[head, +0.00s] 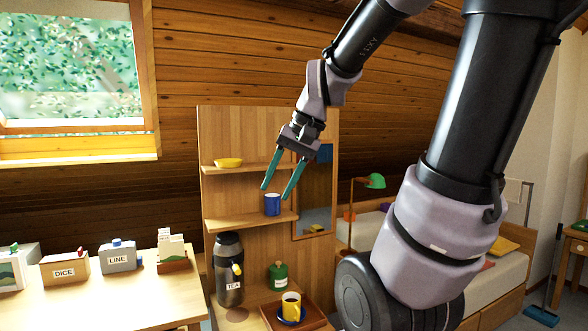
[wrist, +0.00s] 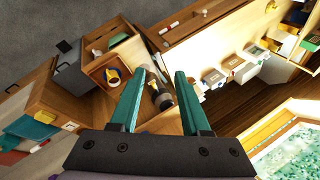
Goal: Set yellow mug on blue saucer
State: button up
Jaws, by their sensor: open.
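The yellow mug (head: 291,304) stands upright on the blue saucer (head: 283,320), low in the unit at the bottom of the head view. The mug also shows in the wrist view (wrist: 112,75), small and far below. My gripper (head: 276,193) is open and empty, high above the mug, with its teal fingers pointing down near the shelves. Its fingers also show apart in the wrist view (wrist: 160,74). A blue mug (head: 272,204) is on the lower shelf, close under the fingertips in the head view; I cannot tell the gap.
The saucer is on a wooden tray (head: 268,312). A TEA flask (head: 229,275) stands left of it, and a green jar (head: 278,275) behind. A yellow dish (head: 228,162) is on the upper shelf (head: 240,170). A desk (head: 130,300) with boxes is at left.

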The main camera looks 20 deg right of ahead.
jog(key=s+r+t, duration=0.1)
jog(key=s+d+r+t+h, duration=0.1)
jog(key=s, duration=0.1)
jog(key=s+r+n+t, duration=0.1)
jog(key=shift+s+d+r+h, duration=0.2)
jog(key=shift+d+r+h, duration=0.15)
jog(key=shift+h, duration=0.05)
dwell(1.0)
